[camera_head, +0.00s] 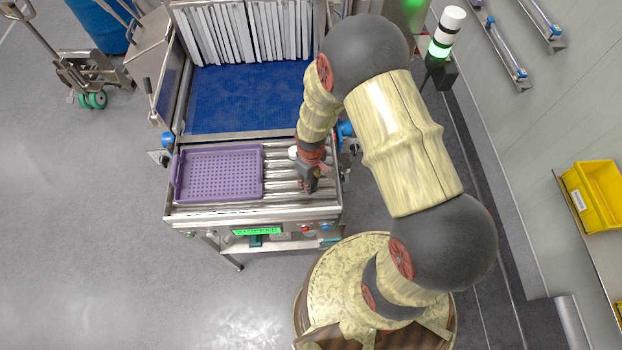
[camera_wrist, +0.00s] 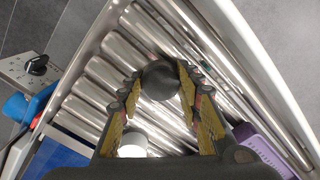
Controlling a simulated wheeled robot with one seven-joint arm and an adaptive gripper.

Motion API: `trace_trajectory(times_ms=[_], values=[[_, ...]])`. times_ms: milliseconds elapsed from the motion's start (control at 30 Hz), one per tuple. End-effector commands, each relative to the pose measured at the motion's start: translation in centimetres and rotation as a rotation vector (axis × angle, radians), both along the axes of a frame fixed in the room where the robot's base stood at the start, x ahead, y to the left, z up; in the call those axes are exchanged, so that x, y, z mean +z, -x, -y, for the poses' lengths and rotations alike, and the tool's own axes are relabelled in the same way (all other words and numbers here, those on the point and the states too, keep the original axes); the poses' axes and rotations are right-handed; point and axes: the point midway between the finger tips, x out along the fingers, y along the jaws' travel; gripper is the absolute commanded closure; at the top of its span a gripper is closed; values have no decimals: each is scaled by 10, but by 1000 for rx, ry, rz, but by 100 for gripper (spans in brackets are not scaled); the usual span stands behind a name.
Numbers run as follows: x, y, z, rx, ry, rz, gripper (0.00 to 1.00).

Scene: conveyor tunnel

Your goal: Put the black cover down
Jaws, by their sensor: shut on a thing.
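The black cover (camera_wrist: 160,81) shows as a dark round piece between the fingertips in the wrist view. My gripper (camera_head: 311,178) is shut on it, with one ridged finger on each side, over the metal rollers (camera_wrist: 105,75). In the head view the cover is too small and dark to tell apart from the gripper. I cannot tell whether the cover touches the rollers. A white round object (camera_wrist: 132,144) shows behind the fingers in the wrist view, partly hidden by the gripper. It also shows just left of the gripper in the head view (camera_head: 293,153).
A purple perforated tray (camera_head: 219,174) lies on the left part of the rollers. Bare rollers (camera_head: 282,185) lie between it and my gripper. Behind is a blue belt (camera_head: 240,98) with white strip curtains (camera_head: 245,32). A metal rim borders the rollers.

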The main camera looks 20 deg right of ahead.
Motion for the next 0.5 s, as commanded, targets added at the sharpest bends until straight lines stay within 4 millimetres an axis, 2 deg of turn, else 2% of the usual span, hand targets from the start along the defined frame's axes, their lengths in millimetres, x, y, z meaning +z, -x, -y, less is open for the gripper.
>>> trace_trajectory(times_ms=[367,400,500], values=[[-5,0,0,0,0,1,100],[-4,0,0,0,0,1,63],[-4,0,0,0,0,0,58]])
